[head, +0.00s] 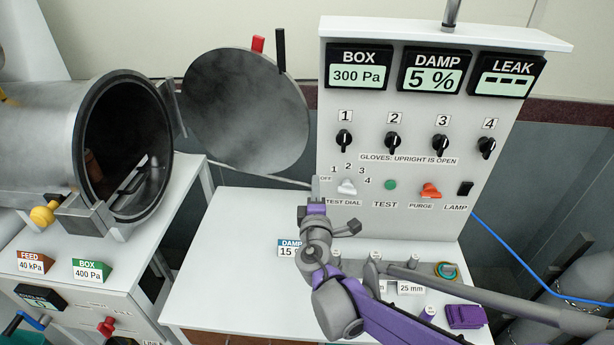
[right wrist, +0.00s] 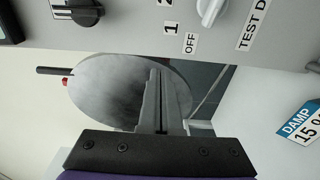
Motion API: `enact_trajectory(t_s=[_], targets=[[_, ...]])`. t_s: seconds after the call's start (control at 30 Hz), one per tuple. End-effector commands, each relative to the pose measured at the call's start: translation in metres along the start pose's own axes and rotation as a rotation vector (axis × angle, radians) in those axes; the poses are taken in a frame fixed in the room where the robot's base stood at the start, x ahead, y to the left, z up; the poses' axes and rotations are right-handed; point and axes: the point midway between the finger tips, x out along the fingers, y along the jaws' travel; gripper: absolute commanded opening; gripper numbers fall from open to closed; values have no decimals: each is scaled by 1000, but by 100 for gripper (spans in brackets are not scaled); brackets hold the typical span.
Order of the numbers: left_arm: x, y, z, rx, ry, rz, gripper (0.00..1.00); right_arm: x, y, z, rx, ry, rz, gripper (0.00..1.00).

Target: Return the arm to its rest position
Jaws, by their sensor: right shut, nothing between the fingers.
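My right arm reaches up from the bottom of the head view. Its right gripper (head: 316,190) stands in front of the control panel (head: 400,110), just left of the white test dial (head: 347,187). In the right wrist view the right gripper's fingers (right wrist: 160,85) are together with nothing between them. The white dial knob (right wrist: 211,10) is at the top of that view, apart from the fingers. I cannot tell how far the fingertips are from the panel in depth. My left gripper is in neither view.
A steel chamber (head: 45,145) with its round door (head: 246,112) swung open stands at left. On the white table (head: 235,235) are small labelled items and a purple block (head: 466,316). A blue cable (head: 510,252) runs at right. The table's left part is clear.

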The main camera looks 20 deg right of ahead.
Motion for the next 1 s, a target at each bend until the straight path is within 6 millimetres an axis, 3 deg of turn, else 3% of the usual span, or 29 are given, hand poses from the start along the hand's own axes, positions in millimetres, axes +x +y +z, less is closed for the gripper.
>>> enact_trajectory(t_s=[0.27,0.47,0.6,0.7,0.83,1.0], targets=[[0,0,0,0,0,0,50,-8,0,8,23,-13,-10,0],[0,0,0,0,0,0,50,-39,-13,47,253,-145,-131,0],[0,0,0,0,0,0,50,-82,-44,78,497,-286,-302,0],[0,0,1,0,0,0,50,-121,-73,88,664,-376,-448,0],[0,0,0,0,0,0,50,-176,-110,84,869,-469,-658,0],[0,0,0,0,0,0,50,-239,-142,61,1073,-531,-906,0]])
